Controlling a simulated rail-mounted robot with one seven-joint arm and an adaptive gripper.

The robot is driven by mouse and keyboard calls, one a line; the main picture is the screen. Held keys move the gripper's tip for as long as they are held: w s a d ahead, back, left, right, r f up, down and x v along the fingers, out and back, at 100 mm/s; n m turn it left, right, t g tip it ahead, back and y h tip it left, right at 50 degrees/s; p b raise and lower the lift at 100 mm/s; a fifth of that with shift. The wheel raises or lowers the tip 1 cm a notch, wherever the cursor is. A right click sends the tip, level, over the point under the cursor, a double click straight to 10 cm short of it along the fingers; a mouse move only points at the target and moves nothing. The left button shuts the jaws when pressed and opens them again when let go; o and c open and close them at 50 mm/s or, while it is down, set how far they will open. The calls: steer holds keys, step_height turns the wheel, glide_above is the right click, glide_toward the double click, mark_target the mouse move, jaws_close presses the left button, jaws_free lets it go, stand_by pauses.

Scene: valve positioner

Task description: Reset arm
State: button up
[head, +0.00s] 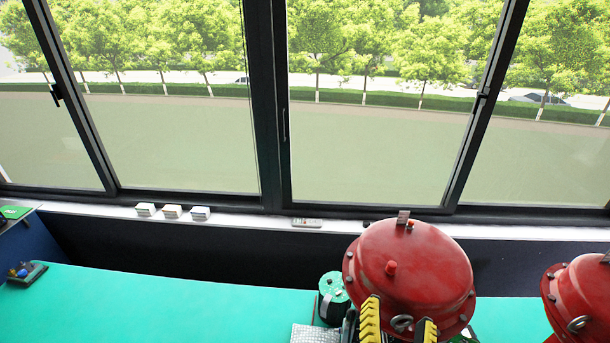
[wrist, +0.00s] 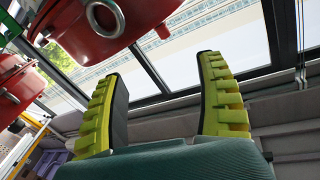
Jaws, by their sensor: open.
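My gripper (head: 397,318) has yellow ribbed fingers and shows at the bottom of the head view, in front of a large red dome-shaped valve actuator (head: 420,265). In the wrist view my gripper (wrist: 160,85) is open, with nothing between its two fingers. Two red actuator bodies with metal rings show at the upper left of the wrist view; the nearer one (wrist: 75,35) is close to the left finger, and I cannot tell whether they touch. A second red actuator (head: 583,295) stands at the right edge of the head view.
A green table top (head: 150,305) runs across the bottom, mostly clear at left. Small white boxes (head: 172,211) and a remote (head: 307,222) lie on the sill below large windows. A small device (head: 25,273) sits far left.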

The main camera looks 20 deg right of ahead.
steer(key=w+a+r+n+t+y, duration=0.3)
steer(key=a+r+n+t+y, duration=0.75)
steer(key=a+r, duration=0.85)
step_height(320, 180, up, 14)
steer(key=d+g+y+p, duration=0.1)
steer(key=g+p, duration=0.1)
steer(key=p, duration=1)
steer(key=shift+d+f+p, duration=0.15)
steer(key=shift+d+p, duration=0.1)
steer(key=shift+p, duration=0.15)
steer(key=shift+n, duration=0.25)
